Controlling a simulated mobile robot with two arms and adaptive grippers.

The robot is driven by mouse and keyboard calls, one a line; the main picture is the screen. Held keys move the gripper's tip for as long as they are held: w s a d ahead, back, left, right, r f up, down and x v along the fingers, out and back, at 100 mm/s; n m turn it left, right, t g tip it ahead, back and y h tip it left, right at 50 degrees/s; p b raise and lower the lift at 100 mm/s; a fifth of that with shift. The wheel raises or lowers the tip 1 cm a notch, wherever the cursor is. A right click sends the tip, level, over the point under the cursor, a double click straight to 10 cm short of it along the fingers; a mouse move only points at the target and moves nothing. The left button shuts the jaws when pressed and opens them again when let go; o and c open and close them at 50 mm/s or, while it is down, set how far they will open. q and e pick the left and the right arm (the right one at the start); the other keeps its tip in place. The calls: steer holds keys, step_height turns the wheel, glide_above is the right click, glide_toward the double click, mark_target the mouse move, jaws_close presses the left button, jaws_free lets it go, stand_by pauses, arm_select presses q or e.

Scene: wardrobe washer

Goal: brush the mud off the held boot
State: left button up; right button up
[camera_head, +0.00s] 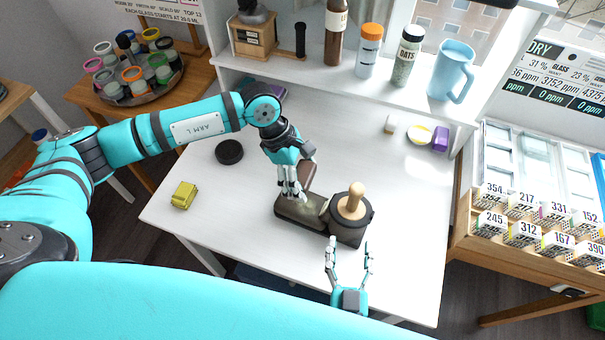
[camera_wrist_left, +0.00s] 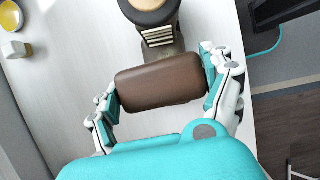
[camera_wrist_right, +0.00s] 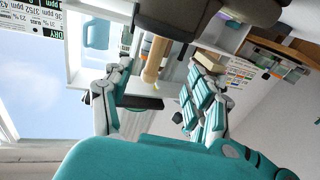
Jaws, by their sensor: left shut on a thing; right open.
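The boot (camera_head: 300,210) is on the white table, with a brown leather shaft and a dull olive-brown, muddy-looking foot. My left gripper (camera_head: 290,190) is shut on the boot's shaft; the left wrist view shows its fingers on both sides of the brown shaft (camera_wrist_left: 160,85). A dark round holder (camera_head: 348,230) stands right beside the boot's toe, and a wooden handle (camera_head: 353,197) sticks up from it. Any bristles are hidden. My right gripper (camera_head: 349,256) is open and empty in front of the holder. The handle (camera_wrist_right: 155,60) also shows beyond its spread fingers (camera_wrist_right: 158,100).
A black disc (camera_head: 229,152) and a yellow-green block (camera_head: 184,195) lie on the left of the table. A yellow-and-white round item (camera_head: 419,135) and a purple block (camera_head: 440,139) lie at the back right. A shelf with bottles runs behind.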

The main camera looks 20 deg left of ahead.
mark_target(353, 208)
steer(key=x, duration=1.2)
steer(key=shift+w+d+r, duration=0.15)
steer(key=shift+w+r, duration=0.05)
jaws_close()
stand_by(0.5)
stand_by(0.4)
steer(key=o, duration=0.6)
jaws_free()
